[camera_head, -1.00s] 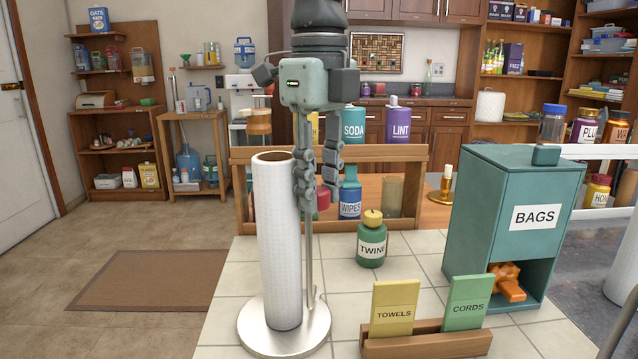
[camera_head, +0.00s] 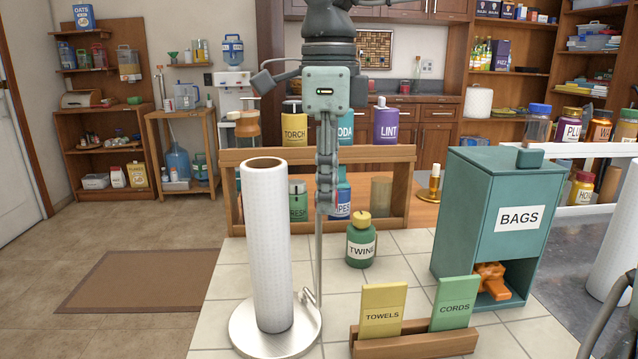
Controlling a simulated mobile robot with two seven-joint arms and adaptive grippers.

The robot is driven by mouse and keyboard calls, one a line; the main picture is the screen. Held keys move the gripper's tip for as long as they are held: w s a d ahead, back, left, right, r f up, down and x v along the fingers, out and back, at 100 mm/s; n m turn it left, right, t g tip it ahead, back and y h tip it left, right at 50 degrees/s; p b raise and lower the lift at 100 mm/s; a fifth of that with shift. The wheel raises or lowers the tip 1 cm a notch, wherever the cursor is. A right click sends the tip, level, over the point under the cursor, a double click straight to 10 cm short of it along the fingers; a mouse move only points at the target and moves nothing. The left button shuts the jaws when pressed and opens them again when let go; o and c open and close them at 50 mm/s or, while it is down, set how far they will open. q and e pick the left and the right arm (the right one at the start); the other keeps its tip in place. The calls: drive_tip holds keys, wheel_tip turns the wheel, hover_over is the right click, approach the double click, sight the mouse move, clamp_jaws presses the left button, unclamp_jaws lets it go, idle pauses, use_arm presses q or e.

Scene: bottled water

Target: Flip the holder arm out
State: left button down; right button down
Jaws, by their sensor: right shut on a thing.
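A tall white paper towel roll (camera_head: 267,250) stands upright on a round metal base (camera_head: 243,332) at the left of the tiled counter. The thin metal holder arm (camera_head: 319,255) rises from the base's right side, with a visible gap between it and the roll. My right gripper (camera_head: 327,203) comes down from above and is shut on the upper part of this arm, right of the roll. Its fingers show edge-on and hide the arm's top.
A green twine bottle (camera_head: 361,245) stands behind and to the right. A wooden card holder (camera_head: 415,345) with towels and cords cards is at the front. A teal bags dispenser (camera_head: 485,220) stands at right. A wooden rack (camera_head: 400,190) of bottles is behind.

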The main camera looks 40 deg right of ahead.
drive_tip(key=shift+w+d+n, duration=0.3)
drive_tip(key=shift+d+n, duration=0.25)
drive_tip(key=shift+n, duration=0.9)
drive_tip(key=shift+w+d+n, duration=0.25)
drive_tip(key=shift+d+n, duration=0.3)
drive_tip(key=shift+n, duration=0.85)
drive_tip(key=shift+w+d+n, duration=0.3)
drive_tip(key=shift+d+n, duration=0.25)
drive_tip(key=shift+n, duration=0.9)
drive_tip(key=c, duration=1.2)
unclamp_jaws()
wheel_tip(320, 180, up, 12)
drive_tip(key=shift+r, duration=0.1)
